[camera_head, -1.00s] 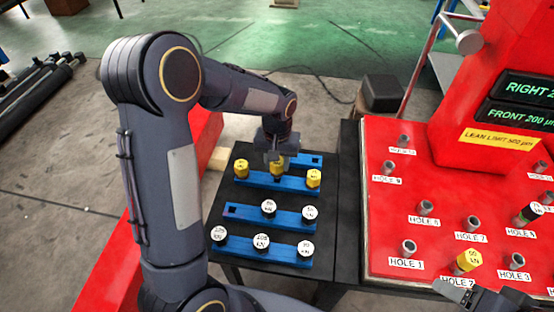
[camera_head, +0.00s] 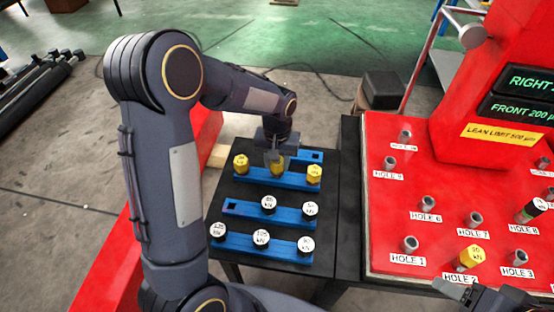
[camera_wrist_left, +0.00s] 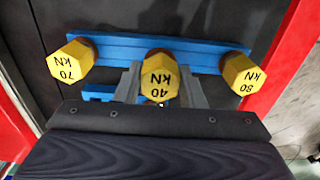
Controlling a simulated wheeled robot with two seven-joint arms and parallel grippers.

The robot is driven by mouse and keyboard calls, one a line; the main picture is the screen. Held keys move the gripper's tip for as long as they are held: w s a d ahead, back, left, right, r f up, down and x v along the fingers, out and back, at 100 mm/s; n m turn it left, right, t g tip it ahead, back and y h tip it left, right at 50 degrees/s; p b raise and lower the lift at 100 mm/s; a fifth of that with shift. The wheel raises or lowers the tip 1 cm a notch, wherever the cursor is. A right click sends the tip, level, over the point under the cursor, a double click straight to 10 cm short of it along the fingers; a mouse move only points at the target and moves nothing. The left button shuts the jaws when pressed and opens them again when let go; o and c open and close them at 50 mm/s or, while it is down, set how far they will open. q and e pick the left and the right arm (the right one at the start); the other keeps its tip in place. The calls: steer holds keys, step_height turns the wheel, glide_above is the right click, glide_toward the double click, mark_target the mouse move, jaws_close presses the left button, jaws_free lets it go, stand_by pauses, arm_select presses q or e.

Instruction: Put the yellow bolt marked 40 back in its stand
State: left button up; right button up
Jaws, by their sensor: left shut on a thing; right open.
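My left gripper (camera_head: 275,152) is shut on the yellow bolt marked 40 (camera_wrist_left: 157,82). The bolt is upright, head up, over the middle of the blue stand (camera_head: 296,184), between the yellow bolts marked 70 (camera_wrist_left: 70,62) and 80 (camera_wrist_left: 238,74). Its head looks about level with theirs in the wrist view. The head view also shows the held bolt (camera_head: 277,169); its lower end is hidden, so I cannot tell if it is fully seated. My right gripper (camera_head: 452,288) is open at the bottom right, partly cut off, close to the red plate.
Two more blue stands (camera_head: 235,208) with white-topped bolts (camera_head: 261,239) are nearer. A red plate (camera_head: 385,215) with numbered holes is at the right; a yellow bolt (camera_head: 470,258) stands at HOLE 2. A blue stand with a square opening (camera_head: 316,157) lies behind.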

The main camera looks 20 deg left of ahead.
arm_select(q)
steer(key=shift+f+b, duration=0.6)
steer(key=shift+f, duration=0.35)
steer(key=o, duration=1.1)
steer(key=shift+r, duration=0.15)
steer(key=shift+r+p, duration=2.05)
steer(key=shift+r, duration=0.35)
